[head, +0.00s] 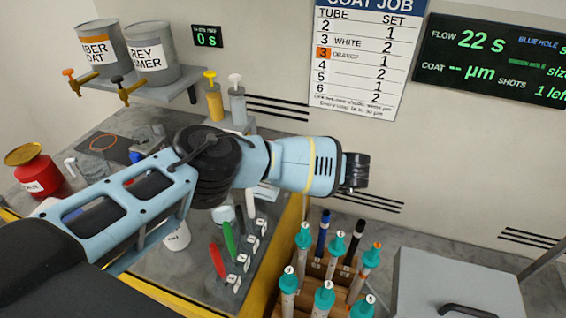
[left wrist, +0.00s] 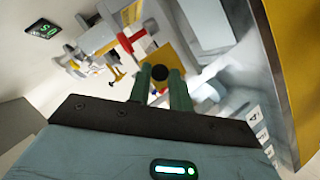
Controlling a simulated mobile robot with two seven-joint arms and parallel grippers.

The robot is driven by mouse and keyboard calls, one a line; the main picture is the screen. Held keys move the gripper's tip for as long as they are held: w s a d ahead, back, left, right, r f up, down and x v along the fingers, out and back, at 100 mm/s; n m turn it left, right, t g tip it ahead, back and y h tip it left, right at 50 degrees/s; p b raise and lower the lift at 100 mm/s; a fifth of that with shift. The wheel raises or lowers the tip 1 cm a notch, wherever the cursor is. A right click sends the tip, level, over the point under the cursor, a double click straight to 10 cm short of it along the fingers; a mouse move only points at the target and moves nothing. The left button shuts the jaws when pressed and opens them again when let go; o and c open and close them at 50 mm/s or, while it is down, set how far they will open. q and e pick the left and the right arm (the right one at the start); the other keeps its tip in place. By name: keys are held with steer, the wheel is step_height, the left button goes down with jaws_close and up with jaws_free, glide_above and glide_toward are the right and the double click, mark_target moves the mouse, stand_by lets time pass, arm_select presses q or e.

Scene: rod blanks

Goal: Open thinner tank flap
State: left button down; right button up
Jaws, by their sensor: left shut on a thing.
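My left arm reaches across the head view from the left, and its own links hide the gripper there. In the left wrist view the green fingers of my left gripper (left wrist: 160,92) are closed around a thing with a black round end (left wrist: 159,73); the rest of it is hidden. At the lower right of the head view is a grey box with a flat lid (head: 450,280) and a dark handle (head: 468,311); the lid looks shut. I cannot tell whether this is the thinner tank. No gripper is seen touching it. My right gripper is not in view.
A wooden rack (head: 318,268) of teal-topped rods stands left of the grey box. Coloured pens (head: 217,262) stand in numbered slots at the bench's yellow edge. A red can (head: 38,172) is at the left. Two paint tanks (head: 152,55) sit on a shelf.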

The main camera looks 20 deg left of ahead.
arm_select(q)
steer(key=shift+d+f+y+b, duration=0.35)
steer(key=shift+y+b, duration=0.2)
steer(key=shift+y, duration=0.45)
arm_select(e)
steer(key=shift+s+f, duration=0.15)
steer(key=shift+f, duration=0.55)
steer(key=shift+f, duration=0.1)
arm_select(q)
steer(key=c, duration=1.3)
jaws_free()
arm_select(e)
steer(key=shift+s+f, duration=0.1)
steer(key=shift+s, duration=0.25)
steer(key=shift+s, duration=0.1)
